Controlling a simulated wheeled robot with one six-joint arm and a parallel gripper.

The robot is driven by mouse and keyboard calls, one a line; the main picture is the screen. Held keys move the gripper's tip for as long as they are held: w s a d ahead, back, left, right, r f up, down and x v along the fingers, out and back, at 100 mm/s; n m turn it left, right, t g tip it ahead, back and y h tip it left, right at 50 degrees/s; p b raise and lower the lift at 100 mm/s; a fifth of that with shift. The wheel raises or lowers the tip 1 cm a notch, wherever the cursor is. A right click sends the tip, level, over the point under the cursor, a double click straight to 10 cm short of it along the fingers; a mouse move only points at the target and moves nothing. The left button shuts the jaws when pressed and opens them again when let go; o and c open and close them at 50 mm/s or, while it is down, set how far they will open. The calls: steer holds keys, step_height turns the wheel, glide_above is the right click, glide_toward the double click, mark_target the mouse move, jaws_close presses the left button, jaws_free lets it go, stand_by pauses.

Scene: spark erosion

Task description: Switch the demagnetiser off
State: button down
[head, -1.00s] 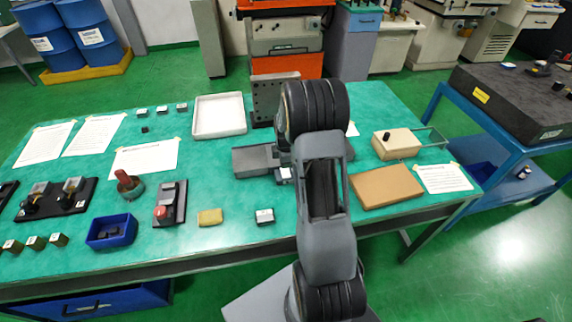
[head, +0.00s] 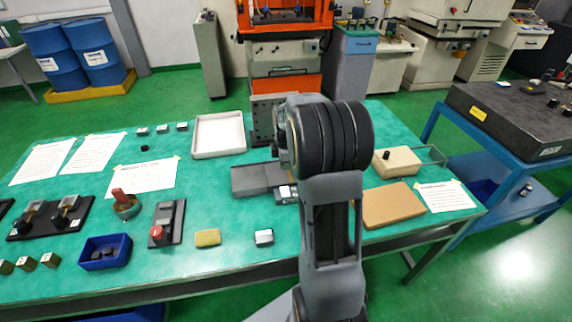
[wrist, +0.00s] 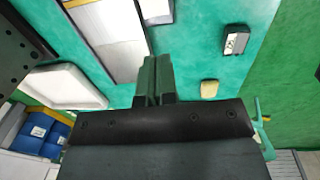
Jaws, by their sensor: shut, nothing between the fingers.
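No label that I can read names the demagnetiser. A cream box with a black knob (head: 396,163) on the right of the table may be it; the knob's setting is too small to read. A dark plate with a red button (head: 167,223) stands at left of centre, another control. In the head view my gripper is hidden behind my arm. In the wrist view my gripper (wrist: 153,80) is shut, with its fingers together and nothing between them, above the table. I cannot tell how far it is from the cream box, which I do not make out in the wrist view.
A grey block (head: 254,178) and a white tray (head: 218,133) lie near the table's middle. A tan board (head: 392,206) lies in front of the cream box. A yellow block (head: 207,238) and a blue bin (head: 104,251) are at the front.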

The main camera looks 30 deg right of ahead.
steer(key=s+a+r+m+t, duration=0.1)
steer(key=s+a+r+m, duration=0.3)
steer(key=s+a+m, duration=0.3)
steer(key=s+a+r+m+t, duration=0.2)
steer(key=s+a+r+m, duration=0.3)
steer(key=s+a, duration=0.5)
steer(key=shift+a+r+m, duration=0.15)
steer(key=shift+a+m, duration=0.45)
steer(key=shift+m, duration=0.3)
steer(key=shift+d, duration=0.1)
